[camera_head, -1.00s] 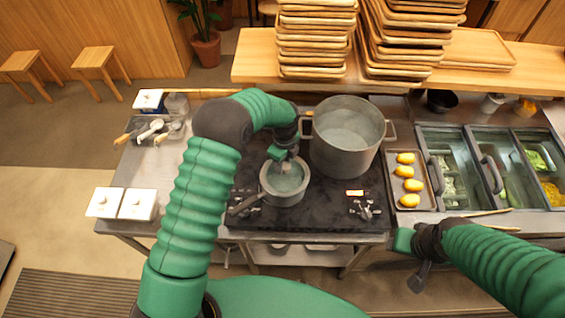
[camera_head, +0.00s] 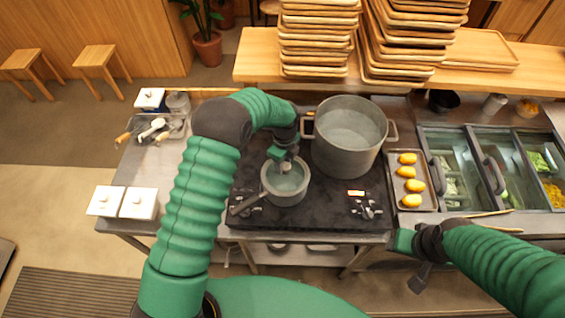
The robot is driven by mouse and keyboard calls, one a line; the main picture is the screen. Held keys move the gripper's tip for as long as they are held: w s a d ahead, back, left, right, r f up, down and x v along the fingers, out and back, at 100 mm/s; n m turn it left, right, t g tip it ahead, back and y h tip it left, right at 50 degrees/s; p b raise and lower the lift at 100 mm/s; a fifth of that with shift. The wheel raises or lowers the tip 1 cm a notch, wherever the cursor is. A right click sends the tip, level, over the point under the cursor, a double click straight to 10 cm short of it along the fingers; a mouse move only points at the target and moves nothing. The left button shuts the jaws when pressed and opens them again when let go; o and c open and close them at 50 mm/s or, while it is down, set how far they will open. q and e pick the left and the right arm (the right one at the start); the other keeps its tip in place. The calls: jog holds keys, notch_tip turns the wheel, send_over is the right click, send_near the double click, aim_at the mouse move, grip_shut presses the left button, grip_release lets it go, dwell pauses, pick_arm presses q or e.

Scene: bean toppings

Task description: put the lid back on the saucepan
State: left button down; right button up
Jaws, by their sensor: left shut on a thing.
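The small grey saucepan (camera_head: 285,201) stands on the dark stove top, its handle pointing to the lower left. My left gripper (camera_head: 284,160) points down over the saucepan and is shut on the small knob of the lid (camera_head: 288,182). The pale lid lies at or just inside the saucepan's rim; I cannot tell whether it is fully seated. My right gripper (camera_head: 409,257) is in front of the counter, away from the saucepan; its fingers are too unclear to tell open from shut.
A large grey pot (camera_head: 345,165) stands just right and behind the saucepan. A tray (camera_head: 427,195) with several yellow items lies right of the stove. White lidded boxes (camera_head: 138,204) stand at left. Stacked wooden trays (camera_head: 318,45) are on the back shelf.

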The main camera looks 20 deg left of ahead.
dwell(0.3)
pick_arm(q)
jog(key=c, duration=0.9)
grip_release()
jog(key=shift+f, duration=0.1)
jog(key=o, duration=0.6)
jog(key=shift+r+p, duration=2.35)
jog(key=shift+r, duration=1.2)
